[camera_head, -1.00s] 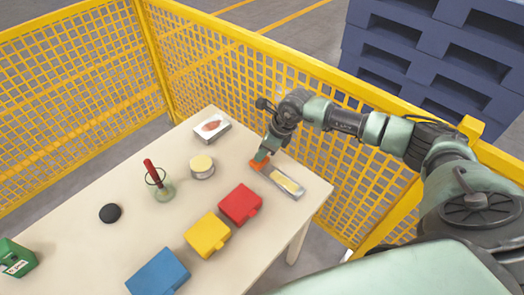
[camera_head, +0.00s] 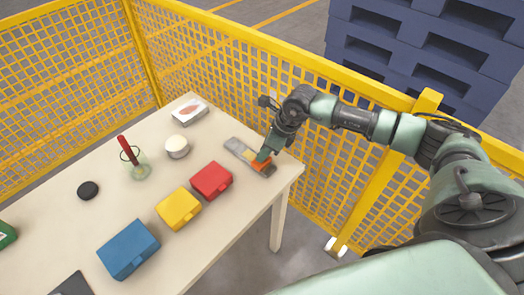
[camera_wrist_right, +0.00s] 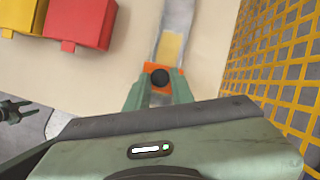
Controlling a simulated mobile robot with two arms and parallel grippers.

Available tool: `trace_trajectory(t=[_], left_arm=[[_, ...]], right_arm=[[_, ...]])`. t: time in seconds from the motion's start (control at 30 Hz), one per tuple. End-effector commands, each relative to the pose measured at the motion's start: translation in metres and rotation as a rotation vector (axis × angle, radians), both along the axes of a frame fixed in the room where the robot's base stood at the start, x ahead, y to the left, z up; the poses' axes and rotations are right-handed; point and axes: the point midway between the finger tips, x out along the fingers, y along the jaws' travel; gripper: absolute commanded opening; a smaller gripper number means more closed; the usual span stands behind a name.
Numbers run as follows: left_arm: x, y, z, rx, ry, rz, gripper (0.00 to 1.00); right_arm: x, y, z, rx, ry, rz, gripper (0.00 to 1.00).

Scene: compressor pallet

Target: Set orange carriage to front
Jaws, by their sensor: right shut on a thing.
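The orange carriage (camera_head: 260,164) sits on a grey rail (camera_head: 234,146) at the right side of the table, near the rail's lower right end. A pale yellow patch shows on the rail just up-left of it. My right gripper (camera_head: 266,156) is shut on the carriage. In the right wrist view, the carriage (camera_wrist_right: 150,68) has a round black knob between my right gripper's fingers (camera_wrist_right: 159,82), with the yellow patch beyond it. A dark pronged part (camera_wrist_right: 14,110) at that view's left edge may be my left gripper; its opening is unclear.
A red box (camera_head: 212,180), a yellow box (camera_head: 178,208) and a blue box (camera_head: 128,249) stand left of the rail. A round pale-topped container (camera_head: 177,147) and a white picture box (camera_head: 189,110) stand behind. Yellow mesh fence (camera_head: 330,185) runs close along the right.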

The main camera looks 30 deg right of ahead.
Motion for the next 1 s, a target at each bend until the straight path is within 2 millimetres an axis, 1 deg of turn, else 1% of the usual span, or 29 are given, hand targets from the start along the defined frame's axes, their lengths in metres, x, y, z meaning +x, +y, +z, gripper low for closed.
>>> trace_trajectory(t=[0.1, 0.2, 0.3, 0.33, 0.37, 0.4, 0.63, 0.77, 0.87, 1.0], left_arm=[[0.025, 0.002, 0.001, 0.002, -0.033, -0.001, 0.45], [0.043, 0.003, 0.003, 0.001, -0.062, -0.002, 0.45], [0.048, 0.003, 0.003, 0.000, -0.069, -0.002, 0.45], [0.047, 0.003, 0.003, 0.001, -0.068, -0.002, 0.45], [0.047, 0.003, 0.003, 0.001, -0.066, -0.001, 0.45], [0.045, 0.003, 0.003, 0.002, -0.063, -0.001, 0.45], [0.027, 0.004, 0.002, 0.004, -0.038, -0.001, 0.45], [0.023, 0.005, 0.000, 0.004, -0.032, -0.001, 0.45], [0.024, 0.005, -0.003, 0.004, -0.033, 0.000, 0.45], [0.027, 0.004, -0.009, 0.004, -0.038, 0.000, 0.45]], right_arm=[[-0.002, -0.002, 0.000, -0.004, 0.003, -0.001, 0.00], [-0.003, -0.002, 0.000, -0.004, 0.005, -0.001, 0.00], [-0.003, -0.002, 0.000, -0.004, 0.006, -0.001, 0.00], [-0.003, -0.002, 0.000, -0.004, 0.007, -0.001, 0.26], [-0.003, -0.002, -0.001, -0.004, 0.007, -0.001, 0.34], [-0.003, -0.002, -0.001, -0.004, 0.007, -0.001, 0.45], [-0.003, -0.001, -0.001, -0.003, 0.005, -0.001, 0.45], [-0.003, -0.002, 0.002, -0.003, 0.004, -0.001, 0.45], [-0.006, -0.006, 0.011, -0.003, 0.003, -0.001, 0.45], [-0.013, -0.012, 0.033, -0.003, 0.001, -0.002, 0.45]])
